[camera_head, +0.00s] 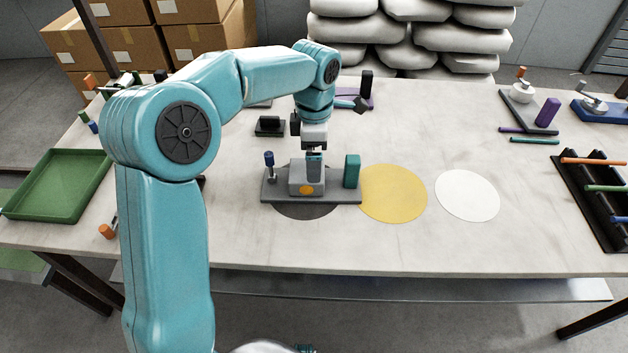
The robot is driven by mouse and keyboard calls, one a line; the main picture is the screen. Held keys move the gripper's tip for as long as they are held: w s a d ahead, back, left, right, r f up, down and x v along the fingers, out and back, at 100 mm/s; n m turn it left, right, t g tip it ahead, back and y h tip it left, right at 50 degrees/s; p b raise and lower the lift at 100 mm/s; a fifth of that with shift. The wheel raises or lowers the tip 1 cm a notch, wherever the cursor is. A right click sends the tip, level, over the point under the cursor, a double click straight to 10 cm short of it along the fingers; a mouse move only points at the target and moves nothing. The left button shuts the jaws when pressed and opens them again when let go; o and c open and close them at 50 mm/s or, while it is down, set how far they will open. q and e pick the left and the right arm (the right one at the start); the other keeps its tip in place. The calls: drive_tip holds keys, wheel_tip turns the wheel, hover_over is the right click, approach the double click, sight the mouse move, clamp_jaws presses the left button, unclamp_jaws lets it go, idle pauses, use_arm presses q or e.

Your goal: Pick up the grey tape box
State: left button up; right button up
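A grey block with an orange dot (306,188), which looks like the tape box, sits on a grey base plate (275,196) near the table's middle. The plate overlaps a dark round mat (305,213). A blue-topped peg (269,162) stands on the plate's left end and a teal block (352,171) on its right end. My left gripper (314,151) points down just above the grey block, over a slim blue-grey upright part (314,168). The fingertips are too small to tell whether they are apart or touching anything. My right gripper is out of view.
A yellow disc (394,194) and a white disc (467,196) lie flat to the right. A green tray (60,186) is at the left, and a black rack with colored rods (597,210) at the right. Small black and purple fixtures stand behind the gripper. The front right is clear.

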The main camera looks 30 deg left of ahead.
sight(338, 186)
use_arm(q)
drive_tip(key=f, duration=0.5)
drive_tip(key=shift+s+a+f, duration=0.1)
drive_tip(key=shift+s+f, duration=0.05)
drive_tip(key=shift+s, duration=0.05)
drive_tip(key=shift+w+f, duration=0.1)
drive_tip(key=shift+f, duration=0.2)
drive_tip(key=shift+r, duration=0.1)
drive_tip(key=c, duration=1.1)
drive_tip(key=shift+r, duration=0.1)
